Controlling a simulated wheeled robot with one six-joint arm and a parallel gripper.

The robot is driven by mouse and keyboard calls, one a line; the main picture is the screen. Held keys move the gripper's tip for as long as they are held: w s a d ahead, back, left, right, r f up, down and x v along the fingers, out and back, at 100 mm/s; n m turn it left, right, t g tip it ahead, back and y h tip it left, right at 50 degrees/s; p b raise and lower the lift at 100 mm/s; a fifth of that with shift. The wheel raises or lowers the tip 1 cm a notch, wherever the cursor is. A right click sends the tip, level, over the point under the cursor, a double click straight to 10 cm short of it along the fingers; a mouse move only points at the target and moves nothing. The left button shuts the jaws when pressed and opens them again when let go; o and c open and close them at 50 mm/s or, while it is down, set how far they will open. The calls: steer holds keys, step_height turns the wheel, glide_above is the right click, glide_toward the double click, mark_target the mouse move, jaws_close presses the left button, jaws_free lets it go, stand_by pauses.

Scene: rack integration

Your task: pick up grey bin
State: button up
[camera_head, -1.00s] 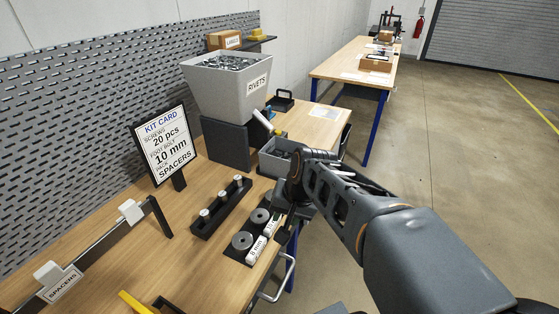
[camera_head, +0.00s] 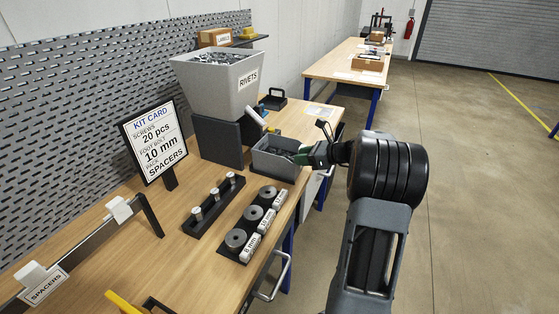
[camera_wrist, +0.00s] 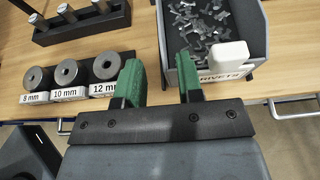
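The grey bin (camera_head: 268,162) sits on the wooden table below the large rivets hopper. In the wrist view the grey bin (camera_wrist: 255,30) is at the upper right, with small grey metal pieces inside and a partly covered RIVETS label on its front. My gripper (camera_head: 310,156) is at the bin's right end in the head view. In the wrist view my gripper (camera_wrist: 160,78) shows two green fingers apart with nothing between them. The right finger overlaps the bin's near left corner; the left finger is left of the bin. I cannot tell whether they touch.
The rivets hopper (camera_head: 215,85) stands on a dark stand (camera_head: 216,142) behind the bin. A spacer rack (camera_head: 240,245) and a peg block (camera_head: 205,215) are nearby. A white block (camera_wrist: 228,55) overlaps the bin's front. The kit card (camera_head: 155,140) stands left. Floor to the right is clear.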

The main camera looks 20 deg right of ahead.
mark_target(282, 158)
steer(key=shift+p+x, duration=0.5)
steer(key=shift+x, duration=3.75)
jaws_close()
